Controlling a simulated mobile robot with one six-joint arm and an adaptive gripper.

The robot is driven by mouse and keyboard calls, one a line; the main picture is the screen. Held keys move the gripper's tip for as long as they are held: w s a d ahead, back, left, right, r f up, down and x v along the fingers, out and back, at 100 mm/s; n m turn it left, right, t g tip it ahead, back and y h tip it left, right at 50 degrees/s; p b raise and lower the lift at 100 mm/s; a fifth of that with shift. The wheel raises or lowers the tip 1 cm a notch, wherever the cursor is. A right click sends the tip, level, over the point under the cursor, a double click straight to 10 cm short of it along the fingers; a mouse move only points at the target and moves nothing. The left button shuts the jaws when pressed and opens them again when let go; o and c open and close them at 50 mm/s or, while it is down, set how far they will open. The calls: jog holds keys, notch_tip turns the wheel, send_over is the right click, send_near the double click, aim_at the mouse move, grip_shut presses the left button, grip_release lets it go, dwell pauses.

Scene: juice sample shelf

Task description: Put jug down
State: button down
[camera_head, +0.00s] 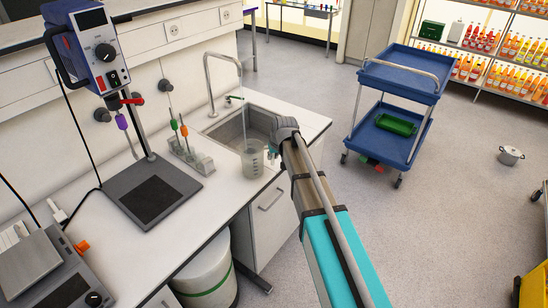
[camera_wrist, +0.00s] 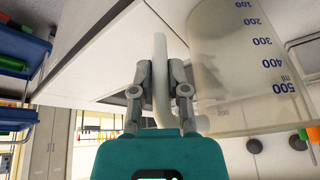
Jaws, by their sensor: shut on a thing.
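The jug (camera_head: 253,162) is a clear measuring jug with a millilitre scale. It is upright at the counter's front edge, just in front of the sink (camera_head: 232,126). I cannot tell whether its base touches the counter (camera_head: 222,178). My gripper (camera_head: 271,152) is on the jug's right side. In the wrist view, which is upside down, my gripper (camera_wrist: 160,75) has its fingers closed around the pale handle (camera_wrist: 160,50). The jug's body (camera_wrist: 235,60) with blue marks fills the right there, and its base is cut off at the top.
A stand with colored probes (camera_head: 188,145) and a dark hotplate-like base (camera_head: 152,192) stand left of the jug. The tap (camera_head: 222,80) rises behind it. A blue cart (camera_head: 393,110) stands on the floor to the right. Some bare counter lies left of the jug.

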jog(key=c, duration=1.1)
grip_release()
jog(key=shift+f, duration=0.1)
jog(key=o, duration=0.5)
jog(key=shift+c, duration=0.2)
jog(key=p+v, duration=1.1)
jog(key=v, duration=0.1)
jog(key=s+d+m+g, duration=0.1)
jog(key=s+d, duration=0.3)
jog(key=s, duration=0.3)
jog(key=s+d+m+g+h, duration=0.1)
jog(key=s+d, duration=0.4)
jog(key=s, duration=0.3)
jog(key=s+d+f+m+g+h, duration=0.1)
jog(key=s+d+g, duration=0.1)
jog(key=s+d, duration=0.2)
jog(key=s, duration=0.3)
jog(key=shift+s+d, duration=0.2)
jog(key=shift+s, duration=0.1)
